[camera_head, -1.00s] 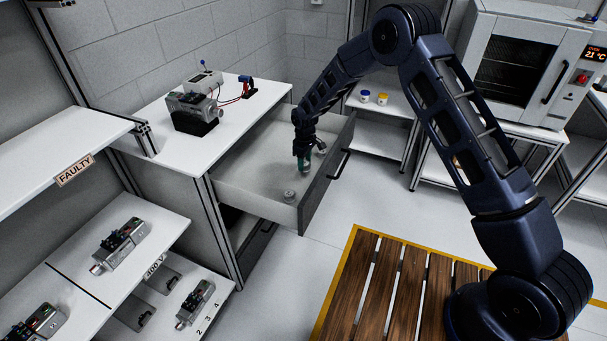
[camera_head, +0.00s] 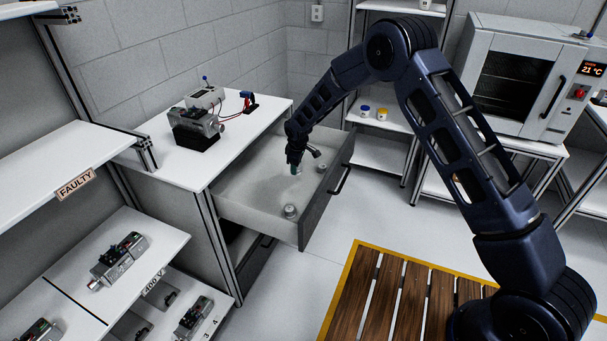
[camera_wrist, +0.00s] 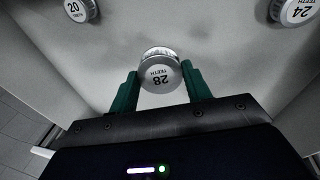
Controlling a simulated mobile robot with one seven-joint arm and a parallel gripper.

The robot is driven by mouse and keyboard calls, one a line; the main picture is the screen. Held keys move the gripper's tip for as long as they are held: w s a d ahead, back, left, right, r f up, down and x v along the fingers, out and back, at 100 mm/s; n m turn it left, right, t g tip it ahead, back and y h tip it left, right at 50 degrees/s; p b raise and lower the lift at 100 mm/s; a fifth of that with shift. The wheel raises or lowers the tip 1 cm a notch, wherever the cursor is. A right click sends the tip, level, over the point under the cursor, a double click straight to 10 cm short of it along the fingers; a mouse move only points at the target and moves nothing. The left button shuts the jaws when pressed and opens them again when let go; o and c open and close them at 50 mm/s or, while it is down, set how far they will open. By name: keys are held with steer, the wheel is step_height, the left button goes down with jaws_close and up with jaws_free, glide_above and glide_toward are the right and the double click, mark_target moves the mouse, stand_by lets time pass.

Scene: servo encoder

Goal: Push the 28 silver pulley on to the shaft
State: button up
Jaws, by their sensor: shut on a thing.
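The silver pulley marked 28 TEETH (camera_wrist: 161,77) is between the green fingers of my gripper (camera_wrist: 161,90) in the wrist view. My gripper is shut on it. In the head view my gripper (camera_head: 296,170) points down inside the open drawer, and the held pulley is too small to make out. A grey motor unit (camera_head: 200,128) stands on the white bench top left of the drawer. I cannot clearly make out a shaft on it.
The drawer (camera_head: 262,205) also holds a pulley marked 20 (camera_wrist: 80,9) and one marked 24 (camera_wrist: 297,10). The drawer walls stand close around my gripper. A small red and blue device (camera_head: 249,101) is wired on the bench (camera_head: 165,165). A shelf marked FAULTY (camera_head: 75,184) is at left.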

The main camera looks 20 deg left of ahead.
steer(key=s+a+r+n+t+y, duration=0.1)
steer(key=s+a+r+n+y, duration=0.25)
steer(key=a+r+y, duration=0.25)
steer(key=s+a+r+n+y, duration=0.2)
steer(key=a+r+n+y, duration=0.3)
steer(key=a+y, duration=0.15)
steer(key=s+r+n+g+y, duration=0.2)
steer(key=s+r+g+y, duration=0.15)
steer(key=s+r, duration=0.25)
steer(key=shift+a+r, duration=0.1)
steer(key=shift+a, duration=3.2)
steer(key=shift+a, duration=0.5)
steer(key=o, duration=1.2)
steer(key=shift+c, duration=0.5)
steer(key=shift+d, duration=1.6)
